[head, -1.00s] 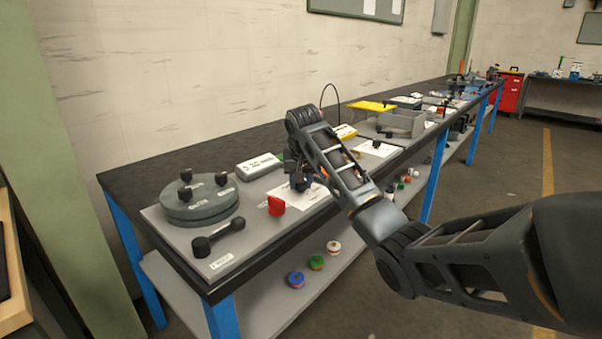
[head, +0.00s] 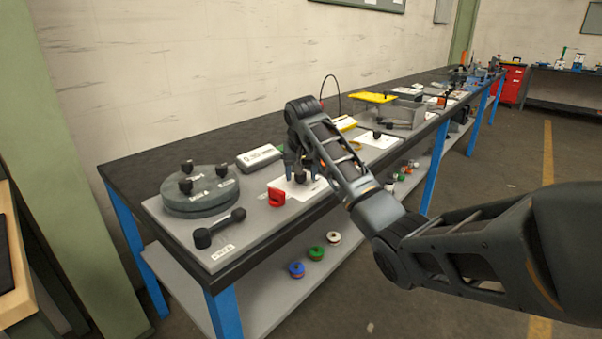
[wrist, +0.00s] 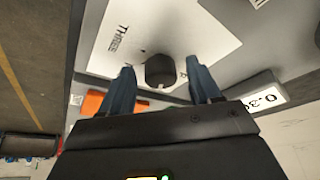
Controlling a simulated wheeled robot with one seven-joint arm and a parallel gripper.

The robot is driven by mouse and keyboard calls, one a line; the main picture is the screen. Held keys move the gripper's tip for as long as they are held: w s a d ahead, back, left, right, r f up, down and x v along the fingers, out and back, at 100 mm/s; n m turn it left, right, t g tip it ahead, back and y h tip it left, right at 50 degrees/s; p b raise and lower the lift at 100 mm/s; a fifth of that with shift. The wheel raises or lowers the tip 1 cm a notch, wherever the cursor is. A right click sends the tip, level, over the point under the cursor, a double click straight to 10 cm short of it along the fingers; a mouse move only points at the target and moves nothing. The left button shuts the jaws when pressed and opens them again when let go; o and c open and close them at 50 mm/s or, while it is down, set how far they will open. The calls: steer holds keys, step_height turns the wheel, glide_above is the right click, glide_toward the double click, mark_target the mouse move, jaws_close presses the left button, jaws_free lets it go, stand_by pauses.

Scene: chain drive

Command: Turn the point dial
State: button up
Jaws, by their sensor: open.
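The dial is a dark round knob (wrist: 160,70) on a white lettered card (wrist: 185,35). In the wrist view it sits just beyond and between the two fingertips of my gripper (wrist: 158,80), with a gap on each side. In the head view my gripper (head: 299,172) points down over the same white card (head: 296,190), and a dark knob (head: 300,177) shows under it. My gripper is open and holds nothing. Whether the fingertips reach down beside the knob is hard to tell.
A red block-like part (head: 276,197) stands just left of the card. A grey disc with several black knobs (head: 200,200) and a black crank handle (head: 219,229) are further left. A white display box (head: 260,156) lies behind. More fixtures line the bench to the right.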

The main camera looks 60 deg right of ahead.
steer(key=v, duration=0.7)
steer(key=shift+r, duration=0.35)
steer(key=shift+s+a, duration=0.1)
steer(key=shift+s, duration=0.1)
